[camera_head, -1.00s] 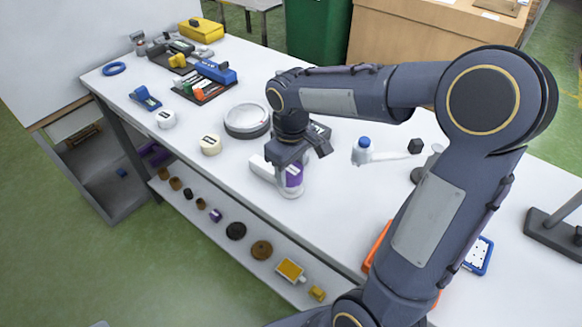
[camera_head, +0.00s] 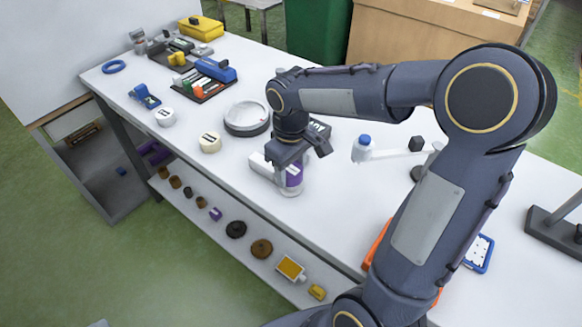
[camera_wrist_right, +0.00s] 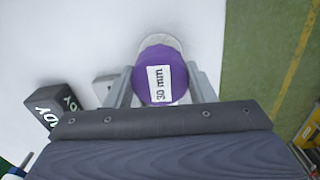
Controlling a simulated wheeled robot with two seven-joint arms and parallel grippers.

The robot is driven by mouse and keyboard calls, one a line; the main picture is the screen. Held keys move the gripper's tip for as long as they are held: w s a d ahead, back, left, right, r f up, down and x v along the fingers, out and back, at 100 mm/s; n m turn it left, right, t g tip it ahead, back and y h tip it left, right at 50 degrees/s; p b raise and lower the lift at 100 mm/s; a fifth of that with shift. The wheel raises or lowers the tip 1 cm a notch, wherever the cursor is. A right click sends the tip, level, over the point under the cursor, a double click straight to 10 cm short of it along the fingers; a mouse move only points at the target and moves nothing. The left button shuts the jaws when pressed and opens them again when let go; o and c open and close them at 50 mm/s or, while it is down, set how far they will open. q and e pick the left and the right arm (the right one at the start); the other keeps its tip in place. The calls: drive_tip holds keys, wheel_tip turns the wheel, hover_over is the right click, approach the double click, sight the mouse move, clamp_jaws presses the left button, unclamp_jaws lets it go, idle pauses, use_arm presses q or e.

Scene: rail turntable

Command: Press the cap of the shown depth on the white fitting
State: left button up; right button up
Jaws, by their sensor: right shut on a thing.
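A purple cap (camera_wrist_right: 160,83) with a white label reading "30 mm" is between the fingers of my right gripper (camera_wrist_right: 160,86) in the right wrist view. The gripper is shut on its sides. In the head view the purple cap (camera_head: 294,175) shows just below my right gripper (camera_head: 297,157). The white fitting (camera_head: 291,190) shows under the cap, near the table's front edge, and a pale rim (camera_wrist_right: 158,40) shows past the cap in the wrist view. How deep the cap sits on the fitting cannot be told. My left gripper is not in view.
A dark block with white lettering (camera_wrist_right: 52,108) is beside the gripper. A blue-topped bottle (camera_head: 362,148) stands to the right. A lower shelf holds several small parts.

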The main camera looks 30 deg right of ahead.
sight(291, 169)
drive_tip(key=shift+f+b, duration=0.35)
drive_tip(key=shift+f, duration=0.25)
idle(1.3)
drive_tip(key=o, duration=1)
drive_tip(key=shift+r, duration=0.15)
wheel_tip(291, 169, up, 8)
drive_tip(key=shift+f+p, duration=0.2)
drive_tip(key=shift+p, duration=0.1)
drive_tip(key=s+a+f+m+t+y, duration=0.1)
drive_tip(key=s+m+t, duration=0.1)
drive_tip(key=s, duration=0.3)
drive_tip(key=s+a+m+t+y, duration=0.1)
drive_tip(key=s, duration=0.5)
drive_tip(key=s+a+f+m+t+y, duration=0.1)
drive_tip(key=s+a+m+t, duration=0.1)
drive_tip(key=s, duration=0.4)
drive_tip(key=shift+a+f+m+t+y, duration=0.1)
drive_tip(key=shift+f+m+t+y, duration=0.2)
drive_tip(key=shift+f+y, duration=0.1)
